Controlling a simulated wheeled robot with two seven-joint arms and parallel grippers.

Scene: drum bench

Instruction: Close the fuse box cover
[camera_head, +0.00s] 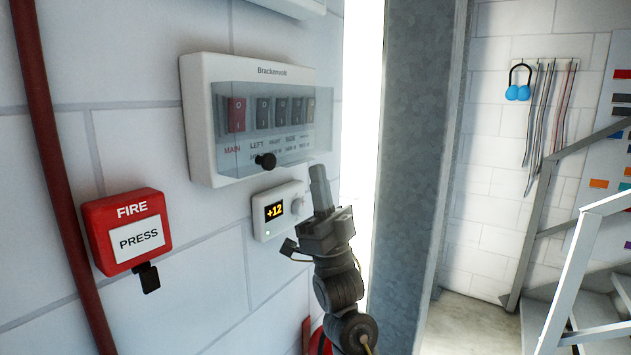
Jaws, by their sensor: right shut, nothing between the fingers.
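The fuse box (198,120) is a white case on the wall, labelled Brackenwelt or similar. Its clear, tinted cover (322,125) hangs in front of the row of switches and has a black knob (265,161) near its lower edge. The cover's right side stands out past the case in the picture; whether its lower edge touches the case I cannot tell. My right gripper (320,185) is shut and empty, pointing up, below and right of the knob and apart from it in the picture. My left gripper is not in view.
A small white thermostat (281,210) reading +12 is on the wall just left of my right gripper. A red fire button (128,230) and a red pipe (50,140) are further left. A grey post (415,150) stands right; stair rails (590,225) are beyond.

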